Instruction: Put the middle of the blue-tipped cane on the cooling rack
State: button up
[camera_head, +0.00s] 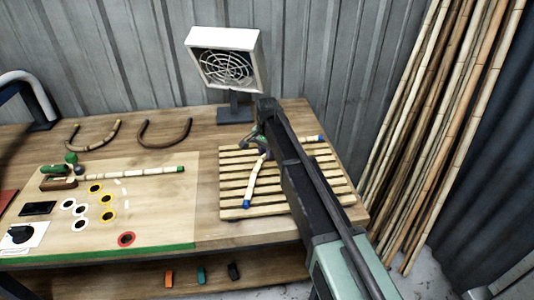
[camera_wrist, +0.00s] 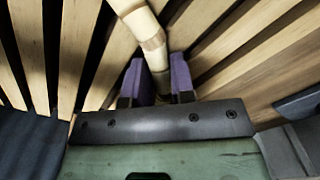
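The blue-tipped cane (camera_head: 254,185) is pale and bent. One blue end (camera_head: 246,204) is near the front left of the slatted wooden cooling rack (camera_head: 233,211). The other blue end (camera_head: 320,138) is at the rack's back right. My arm hides part of the cane in the head view. My gripper (camera_wrist: 160,82) is over the rack, with its purple fingers on either side of the cane (camera_wrist: 151,43) and seemingly against it. The cane is at or just above the slats; I cannot tell whether it touches them.
A white fan (camera_head: 224,66) stands behind the rack. Two curved canes (camera_head: 93,146) (camera_head: 165,146) lie at the back left. A green-tipped straight cane (camera_head: 140,173) lies on the marked board (camera_head: 165,220). Tall poles (camera_head: 440,120) lean at the right.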

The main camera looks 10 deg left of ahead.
jog(key=o, duration=0.4)
jog(key=shift+c, duration=0.2)
jog(key=shift+r, duration=0.1)
notch_tip(320, 180, up, 12)
jog(key=p, duration=1.2)
jog(key=shift+r, duration=0.1)
jog(key=s+d+n, duration=0.6)
jog(key=s+d, duration=1.9)
jog(key=s, duration=0.4)
